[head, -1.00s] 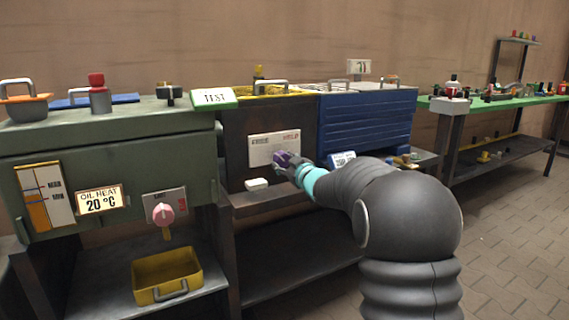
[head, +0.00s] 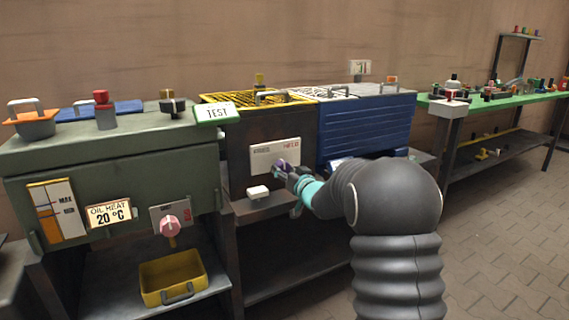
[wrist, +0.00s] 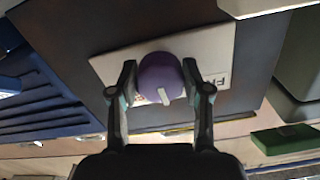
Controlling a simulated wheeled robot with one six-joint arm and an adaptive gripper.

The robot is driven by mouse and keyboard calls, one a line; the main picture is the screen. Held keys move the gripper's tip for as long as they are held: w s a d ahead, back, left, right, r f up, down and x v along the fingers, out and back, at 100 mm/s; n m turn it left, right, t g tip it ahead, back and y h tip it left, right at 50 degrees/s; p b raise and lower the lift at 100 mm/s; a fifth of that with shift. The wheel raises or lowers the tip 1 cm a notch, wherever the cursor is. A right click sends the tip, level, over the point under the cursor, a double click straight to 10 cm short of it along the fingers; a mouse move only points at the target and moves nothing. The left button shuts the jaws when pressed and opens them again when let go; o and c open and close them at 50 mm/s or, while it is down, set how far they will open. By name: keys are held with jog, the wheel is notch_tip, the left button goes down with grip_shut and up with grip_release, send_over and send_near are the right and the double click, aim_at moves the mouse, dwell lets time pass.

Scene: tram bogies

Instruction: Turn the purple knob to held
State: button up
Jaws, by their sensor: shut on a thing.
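The purple knob (wrist: 160,72) sits on a white label plate (wrist: 115,66) in the wrist view, with a pale pointer mark at its lower edge. Part of a dark word starting "FR" shows right of it; a bit of red lettering shows left. My gripper (wrist: 160,82) has one finger on each side of the knob and is shut on it. In the head view the plate (head: 262,156) is on the dark cabinet front, with red lettering at its right end. My gripper (head: 283,171) partly hides the knob (head: 278,164) there.
A small white block (head: 258,192) is on the ledge below the plate. A blue ribbed box (head: 368,130) stands right of the dark cabinet. A green cabinet with a pink knob (head: 168,225) and a yellow bin (head: 172,278) is at the left.

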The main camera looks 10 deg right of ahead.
jog(key=m+p, duration=0.3)
jog(key=m, duration=0.1)
jog(key=shift+a+r, duration=0.1)
jog(key=shift+r, duration=0.1)
jog(key=shift+f+m+p, duration=0.1)
jog(key=shift+m+p, duration=0.55)
jog(key=shift+m, duration=1.45)
jog(key=o, duration=1.2)
jog(key=shift+c, duration=0.2)
jog(key=v, duration=1.2)
